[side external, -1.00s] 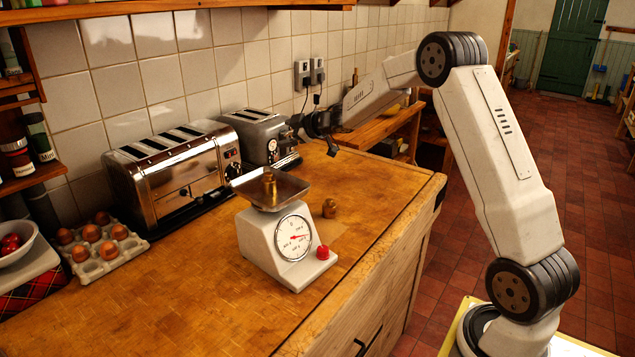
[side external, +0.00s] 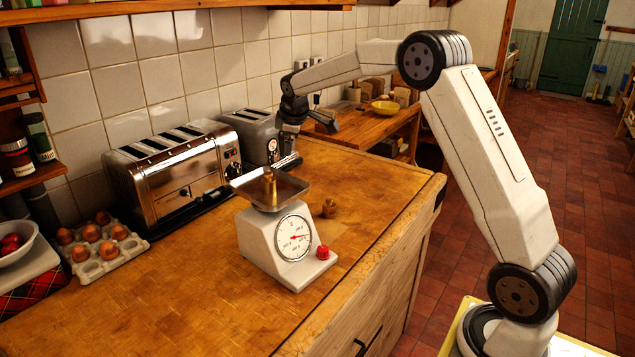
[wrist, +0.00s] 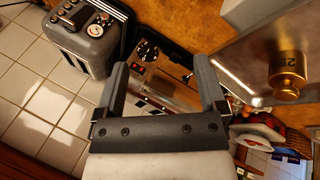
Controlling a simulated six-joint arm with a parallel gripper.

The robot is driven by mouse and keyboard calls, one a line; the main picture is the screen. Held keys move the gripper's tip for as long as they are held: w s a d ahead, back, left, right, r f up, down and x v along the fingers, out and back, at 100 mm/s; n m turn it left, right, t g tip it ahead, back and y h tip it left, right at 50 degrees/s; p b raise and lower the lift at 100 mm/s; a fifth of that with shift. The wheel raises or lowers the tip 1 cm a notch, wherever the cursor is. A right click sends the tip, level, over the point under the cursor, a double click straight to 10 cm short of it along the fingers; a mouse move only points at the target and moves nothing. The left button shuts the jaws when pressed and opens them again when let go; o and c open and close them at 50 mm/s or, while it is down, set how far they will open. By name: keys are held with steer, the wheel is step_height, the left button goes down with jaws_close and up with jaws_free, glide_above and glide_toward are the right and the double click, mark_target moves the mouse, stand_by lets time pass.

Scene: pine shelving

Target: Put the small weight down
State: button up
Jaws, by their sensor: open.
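A brass weight (side external: 270,186) with a knob stands upright in the metal pan (side external: 290,192) of the white scale (side external: 258,238). A shorter brass weight (side external: 329,208) stands on the wooden counter, just right of and behind the scale. My gripper (side external: 310,141) is open and empty, above the counter's back part, behind and above both weights. In the wrist view, the open jaws (wrist: 163,75) have nothing between them. The pan weight (wrist: 288,72) shows there at the right, clear of the jaws; the counter weight is not visible there.
An egg tray (side external: 100,262) and a white bowl (side external: 22,248) are at the left. The counter's front (side external: 160,310) is clear.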

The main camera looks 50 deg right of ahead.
mark_target(269, 173)
steer(key=s+a+n+g+y, duration=0.1)
steer(key=a, duration=0.2)
steer(key=s+a+r+n+g+y, duration=0.1)
steer(key=a+y, duration=0.1)
steer(key=a, duration=0.2)
steer(key=s+a+n+g+y, duration=0.1)
steer(key=a, duration=0.2)
steer(key=shift+s+a+r+y, duration=0.1)
steer(key=shift+a+r+y, duration=0.2)
steer(key=shift+y, duration=0.1)
steer(key=shift+a+f, duration=0.15)
steer(key=shift+f, duration=1.2)
steer(key=shift+f, duration=0.1)
steer(key=shift+w+a+f, duration=0.1)
steer(key=shift+a+f, duration=0.05)
steer(key=shift+f, duration=0.7)
steer(key=shift+w+a+f, duration=0.1)
steer(key=shift+f, duration=0.7)
steer(key=shift+w+a+f, duration=0.1)
steer(key=shift+a+f, duration=0.05)
steer(key=shift+f, duration=0.7)
